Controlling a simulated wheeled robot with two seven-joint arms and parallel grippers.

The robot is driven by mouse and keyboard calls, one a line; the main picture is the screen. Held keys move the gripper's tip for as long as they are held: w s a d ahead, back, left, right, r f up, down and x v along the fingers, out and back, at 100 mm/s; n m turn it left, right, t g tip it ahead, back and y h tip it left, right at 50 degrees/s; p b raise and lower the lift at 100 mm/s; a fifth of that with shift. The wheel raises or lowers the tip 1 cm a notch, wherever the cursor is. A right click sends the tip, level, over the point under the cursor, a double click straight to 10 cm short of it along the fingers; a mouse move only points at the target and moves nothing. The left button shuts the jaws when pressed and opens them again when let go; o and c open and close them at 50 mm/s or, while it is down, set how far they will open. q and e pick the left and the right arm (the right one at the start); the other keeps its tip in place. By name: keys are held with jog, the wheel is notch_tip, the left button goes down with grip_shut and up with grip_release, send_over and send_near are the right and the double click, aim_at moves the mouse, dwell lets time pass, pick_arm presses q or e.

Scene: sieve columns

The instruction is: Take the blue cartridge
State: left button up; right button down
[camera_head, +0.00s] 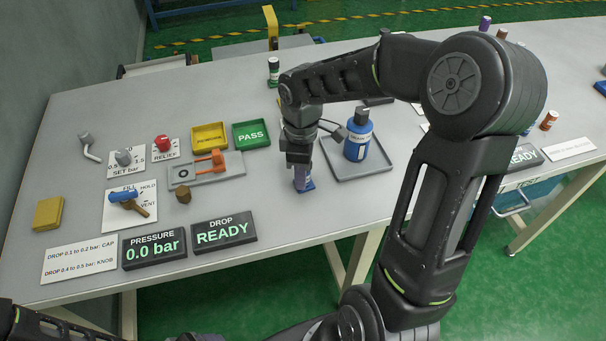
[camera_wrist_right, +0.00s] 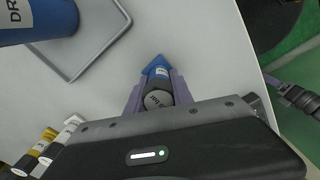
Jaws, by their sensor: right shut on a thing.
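The blue cartridge (camera_head: 304,187) is low between the fingers of my right gripper (camera_head: 302,176), over the near middle of the table in the head view. In the right wrist view, the blue cartridge (camera_wrist_right: 157,68) shows a blue end and a grey round part with a label. The purple-grey fingers of the right gripper (camera_wrist_right: 156,95) press on it from both sides. I cannot tell whether its lower end touches the table. My left gripper is out of view.
A blue bottle (camera_head: 357,138) stands on a grey tray (camera_head: 372,168) just right of the gripper. A yellow tray (camera_head: 209,137), a green PASS tray (camera_head: 252,135), an orange clamp (camera_head: 207,161) and the PRESSURE display (camera_head: 154,248) are to the left. The table front edge is near.

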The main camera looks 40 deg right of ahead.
notch_tip(320, 180, up, 10)
dwell(0.5)
